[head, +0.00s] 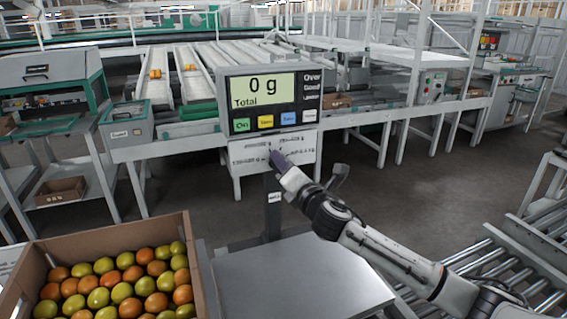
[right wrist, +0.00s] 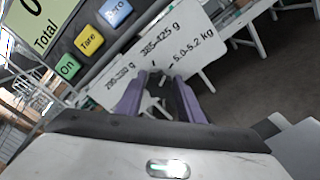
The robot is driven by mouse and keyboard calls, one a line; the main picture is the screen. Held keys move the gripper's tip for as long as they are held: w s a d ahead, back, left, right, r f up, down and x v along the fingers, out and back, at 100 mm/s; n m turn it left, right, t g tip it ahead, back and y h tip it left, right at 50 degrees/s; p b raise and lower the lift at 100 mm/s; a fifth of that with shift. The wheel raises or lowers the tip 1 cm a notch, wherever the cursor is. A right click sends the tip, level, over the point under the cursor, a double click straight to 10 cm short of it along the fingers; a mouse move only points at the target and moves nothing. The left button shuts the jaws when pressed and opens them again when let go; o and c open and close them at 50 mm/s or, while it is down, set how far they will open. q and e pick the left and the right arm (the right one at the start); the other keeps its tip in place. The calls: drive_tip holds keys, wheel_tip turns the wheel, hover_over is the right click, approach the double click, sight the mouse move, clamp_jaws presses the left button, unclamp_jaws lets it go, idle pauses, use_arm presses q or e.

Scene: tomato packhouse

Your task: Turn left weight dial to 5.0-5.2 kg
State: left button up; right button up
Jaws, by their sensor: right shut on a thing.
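The white dial panel (head: 246,178) hangs below the scale display in the head view, with printed weight ranges on it. In the right wrist view the panel (right wrist: 215,45) carries the labels "385-425 g", "5.0-5.2 kg" and a third, less legible gram range. My right gripper (head: 276,160) is at the front of this panel. In the right wrist view its two purple fingers (right wrist: 160,98) are shut on a dial, which they mostly hide. I cannot tell where the dial's pointer stands. My left gripper is not in view.
The scale display (head: 262,100) reads 0 g, with coloured buttons below the screen. The bare weighing plate (head: 300,280) is in front. A cardboard box (head: 202,265) of tomatoes stands at the left. A roller conveyor (head: 500,258) is at the right.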

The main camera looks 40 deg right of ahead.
drive_tip(key=shift+f+m, duration=0.1)
drive_tip(key=shift+m, duration=1)
drive_tip(key=o, duration=1)
drive_tip(key=shift+d, duration=0.1)
drive_tip(key=shift+o, duration=0.2)
drive_tip(key=v, duration=1)
drive_tip(key=shift+s, duration=0.2)
